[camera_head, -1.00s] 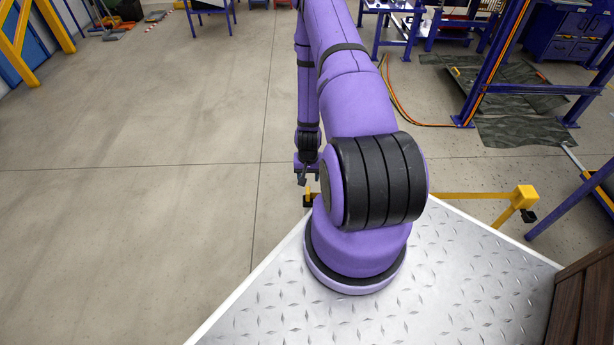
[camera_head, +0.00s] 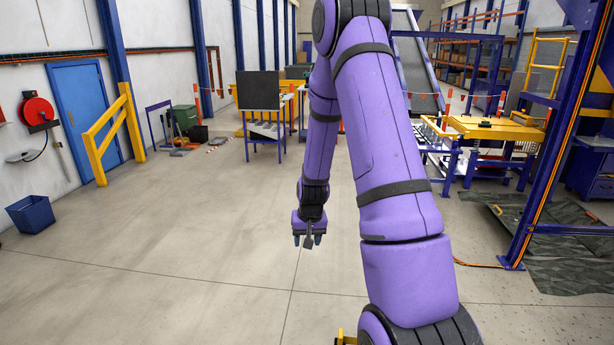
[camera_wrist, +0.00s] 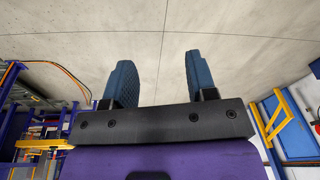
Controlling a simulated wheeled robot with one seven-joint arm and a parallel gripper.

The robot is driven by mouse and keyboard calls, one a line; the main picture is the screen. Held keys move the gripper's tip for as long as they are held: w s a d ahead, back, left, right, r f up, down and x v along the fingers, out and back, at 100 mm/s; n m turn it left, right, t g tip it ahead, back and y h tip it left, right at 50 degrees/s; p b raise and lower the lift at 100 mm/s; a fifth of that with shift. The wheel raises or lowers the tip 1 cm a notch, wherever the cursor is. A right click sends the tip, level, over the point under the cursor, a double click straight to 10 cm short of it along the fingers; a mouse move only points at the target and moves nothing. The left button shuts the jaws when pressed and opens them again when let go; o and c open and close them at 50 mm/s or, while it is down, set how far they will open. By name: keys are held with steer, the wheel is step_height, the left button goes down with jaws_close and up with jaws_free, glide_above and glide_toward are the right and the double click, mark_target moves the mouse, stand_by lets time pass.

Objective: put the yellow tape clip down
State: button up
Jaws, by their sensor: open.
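My gripper (camera_head: 308,240) hangs pointing down over bare concrete floor in the head view. In the wrist view my gripper (camera_wrist: 158,82) shows two blue padded fingers standing apart with only floor between them. It is open and empty. I cannot make out a yellow tape clip in either view.
A yellow guard rail (camera_head: 112,135) and a blue bin (camera_head: 31,214) stand at the left. A blue-legged table with a dark panel (camera_head: 258,90) stands ahead. A yellow-topped bench (camera_head: 497,128) and blue frame are at the right, with a dark mat (camera_head: 570,255) below. The middle floor is clear.

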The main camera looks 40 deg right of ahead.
steer(key=s+a+r+n+t, duration=0.15)
steer(key=a+r, duration=0.25)
steer(key=r, duration=0.4)
steer(key=s+a+r+n, duration=0.1)
steer(key=s+a+r, duration=0.1)
steer(key=a+r, duration=0.45)
steer(key=s+a+r+n, duration=0.1)
steer(key=s+a+r, duration=0.15)
steer(key=r, duration=0.65)
steer(key=s+a+r+n+t, duration=0.1)
steer(key=s+a+r, duration=0.3)
steer(key=s, duration=0.4)
steer(key=s+a+r+n+t, duration=0.1)
steer(key=s+a+r+n, duration=0.1)
steer(key=s+a+r, duration=0.2)
steer(key=shift+s+a+r, duration=0.2)
steer(key=shift+s+r, duration=1.5)
steer(key=shift+s, duration=0.9)
